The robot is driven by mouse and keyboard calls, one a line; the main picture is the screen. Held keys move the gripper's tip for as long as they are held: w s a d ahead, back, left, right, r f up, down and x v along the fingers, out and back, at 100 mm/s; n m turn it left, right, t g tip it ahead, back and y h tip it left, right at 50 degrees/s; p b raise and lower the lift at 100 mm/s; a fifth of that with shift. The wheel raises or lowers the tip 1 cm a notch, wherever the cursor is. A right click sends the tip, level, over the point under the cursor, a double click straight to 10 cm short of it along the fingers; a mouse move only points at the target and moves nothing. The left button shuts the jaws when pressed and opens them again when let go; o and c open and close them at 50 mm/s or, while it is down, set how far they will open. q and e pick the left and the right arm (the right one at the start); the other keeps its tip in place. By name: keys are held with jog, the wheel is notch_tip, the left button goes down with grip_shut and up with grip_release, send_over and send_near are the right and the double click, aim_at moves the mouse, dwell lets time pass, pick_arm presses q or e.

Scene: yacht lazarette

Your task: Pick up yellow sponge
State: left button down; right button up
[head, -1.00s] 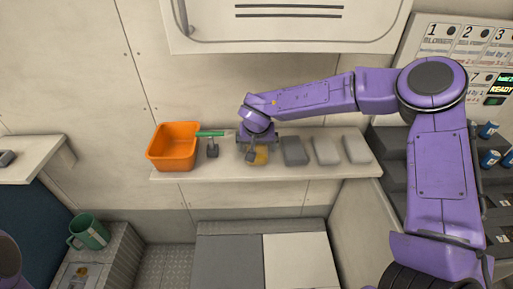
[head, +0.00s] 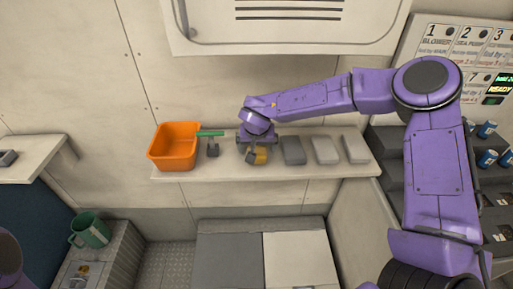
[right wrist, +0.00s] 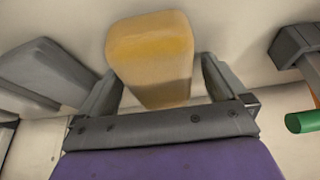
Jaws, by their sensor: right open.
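The yellow sponge (head: 261,157) stands on the pale shelf (head: 225,172), partly hidden by my right gripper (head: 257,153) in the head view. In the right wrist view the sponge (right wrist: 150,50) is a rounded yellow block, its lower part in shadow. The open fingers of my right gripper (right wrist: 160,85) lie on either side of its lower part, with a gap showing at each side. My left gripper is not in view.
An orange bin (head: 174,146) and a green-handled tool (head: 211,140) are left of the sponge. Several grey blocks (head: 292,151) stand to its right. A green mug (head: 91,229) is at lower left. A wall rises behind the shelf.

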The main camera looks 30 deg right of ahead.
jog(key=c, duration=1)
jog(key=shift+c, duration=0.2)
jog(key=shift+b, duration=0.55)
notch_tip(320, 180, up, 3)
jog(key=shift+w, duration=0.1)
jog(key=s+r, duration=0.1)
jog(key=r, duration=0.1)
jog(key=s+a+r+b, duration=0.1)
jog(key=r, duration=0.1)
jog(key=s+a+r, duration=0.1)
jog(key=s+r, duration=0.1)
jog(key=shift+s, duration=0.1)
jog(key=s+a+r+b, duration=0.2)
jog(key=s+a+r, duration=0.2)
jog(key=s, duration=0.4)
jog(key=shift+s+a+r, duration=0.25)
jog(key=shift+r, duration=0.05)
